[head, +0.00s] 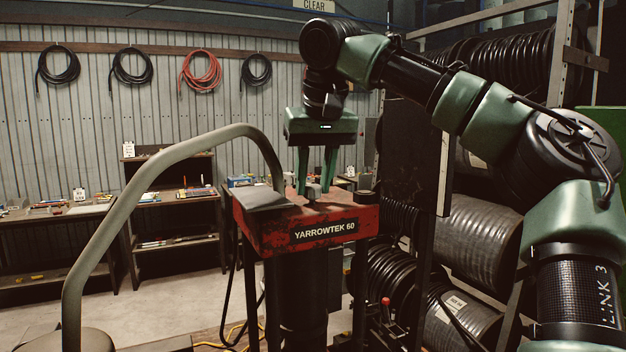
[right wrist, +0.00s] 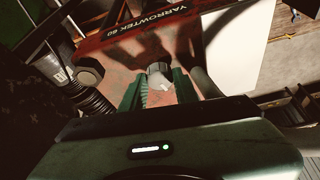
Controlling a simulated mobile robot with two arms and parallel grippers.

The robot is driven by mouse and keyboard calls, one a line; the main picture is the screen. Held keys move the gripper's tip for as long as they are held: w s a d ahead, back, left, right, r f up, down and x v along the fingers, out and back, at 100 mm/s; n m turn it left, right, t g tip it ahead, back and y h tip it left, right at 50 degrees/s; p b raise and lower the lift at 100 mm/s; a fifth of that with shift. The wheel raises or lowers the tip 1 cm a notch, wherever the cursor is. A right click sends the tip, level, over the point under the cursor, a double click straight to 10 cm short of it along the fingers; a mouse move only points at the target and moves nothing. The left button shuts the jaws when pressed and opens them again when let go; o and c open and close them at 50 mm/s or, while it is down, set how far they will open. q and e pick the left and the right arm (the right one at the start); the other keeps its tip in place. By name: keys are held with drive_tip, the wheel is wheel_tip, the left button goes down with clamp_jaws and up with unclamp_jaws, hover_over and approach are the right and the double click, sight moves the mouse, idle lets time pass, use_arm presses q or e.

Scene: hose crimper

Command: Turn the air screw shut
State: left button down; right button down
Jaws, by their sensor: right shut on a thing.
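The crimper, a worn red machine head (head: 295,238) lettered YARROWTEK 60, stands in the middle of the head view. A small grey metal screw knob (head: 313,191) sits on its top face. My right gripper (head: 316,184) points down over the machine, with its two green fingers shut on the knob. In the right wrist view, the right gripper (right wrist: 159,82) has the pale knob (right wrist: 160,76) between its fingers, above the red top. The fingers partly hide the knob, and I cannot tell how far it is turned. My left gripper is out of view.
A thick grey curved tube (head: 140,180) arches over the machine's left side. A grey plate (head: 262,201) lies on the top's left part. Racks of black hose (head: 480,235) stand close on the right. Benches (head: 60,222) line the back wall, with open floor before them.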

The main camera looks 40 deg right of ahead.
drive_tip(key=n+y, duration=0.1)
drive_tip(key=n, duration=0.3)
drive_tip(key=shift+d+n+t+y, duration=0.2)
drive_tip(key=shift+n+t+y, duration=0.1)
drive_tip(key=shift+y, duration=0.1)
drive_tip(key=n+y, duration=0.1)
drive_tip(key=n, duration=0.2)
drive_tip(key=shift+d+n, duration=0.1)
drive_tip(key=shift+n, duration=0.3)
drive_tip(key=n+y, duration=0.2)
drive_tip(key=n, duration=0.2)
drive_tip(key=shift+w+d+g, duration=0.1)
drive_tip(key=shift+g, duration=0.3)
drive_tip(key=shift+n+g+y, duration=0.4)
drive_tip(key=shift+n, duration=1.1)
drive_tip(key=shift+f, duration=0.1)
drive_tip(key=c, duration=1.2)
unclamp_jaws()
drive_tip(key=shift+c, duration=0.2)
drive_tip(key=shift+o, duration=0.8)
drive_tip(key=shift+w, duration=0.1)
